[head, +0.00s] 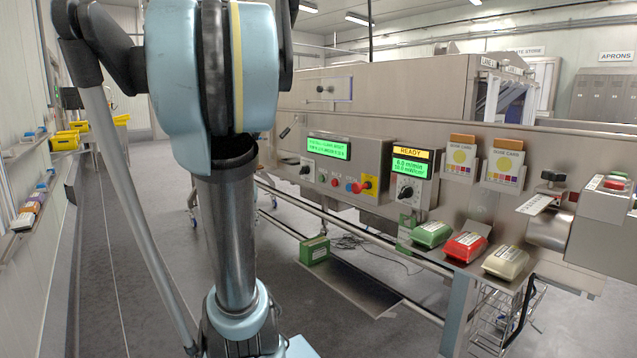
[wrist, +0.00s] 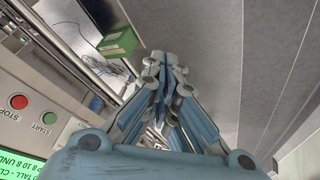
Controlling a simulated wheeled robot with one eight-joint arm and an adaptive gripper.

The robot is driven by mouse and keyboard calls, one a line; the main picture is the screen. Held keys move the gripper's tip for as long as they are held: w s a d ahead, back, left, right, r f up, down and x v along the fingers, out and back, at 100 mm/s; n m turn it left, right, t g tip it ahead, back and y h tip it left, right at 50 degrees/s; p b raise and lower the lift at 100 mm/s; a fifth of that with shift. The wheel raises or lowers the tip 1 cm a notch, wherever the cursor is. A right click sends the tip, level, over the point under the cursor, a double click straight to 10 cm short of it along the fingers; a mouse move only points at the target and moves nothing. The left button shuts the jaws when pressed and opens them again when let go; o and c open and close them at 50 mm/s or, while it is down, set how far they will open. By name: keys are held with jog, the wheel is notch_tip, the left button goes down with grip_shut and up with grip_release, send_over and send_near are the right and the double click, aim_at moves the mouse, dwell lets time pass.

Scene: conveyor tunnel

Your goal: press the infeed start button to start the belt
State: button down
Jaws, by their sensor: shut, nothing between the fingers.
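A control panel (head: 345,165) with a green display and a row of small buttons (head: 340,184) is on the side of the steel machine in the head view. In the wrist view, a green START button (wrist: 50,118) and a red STOP button (wrist: 18,102) are at the left edge, beside a lit green display (wrist: 22,164). I cannot read an infeed label there. My gripper (wrist: 165,66) is shut and empty, with its fingertips apart from the panel and to the right of both buttons in the wrist view. In the head view my arm hides the gripper.
A yellow-backed red knob (head: 367,184) is on the same panel. A second display (head: 411,168) is to its right. Green, red and cream boxes (head: 465,246) sit on a ledge at right. A green box (head: 314,250) is low by the frame.

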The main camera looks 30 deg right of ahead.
aim_at(321, 179)
jog(key=w+d+r+m+h, duration=0.2)
jog(key=w+d, duration=0.3)
jog(key=d, duration=0.5)
jog(key=w+d+r+m+h, duration=0.2)
jog(key=w+d, duration=0.4)
jog(key=d, duration=0.5)
jog(key=shift+d, duration=0.3)
jog(key=shift+r, duration=0.1)
jog(key=d, duration=0.8)
jog(key=shift+w+d, duration=0.35)
jog(key=shift+d, duration=0.45)
jog(key=shift+d, duration=0.55)
dwell(0.9)
jog(key=shift+a, duration=1)
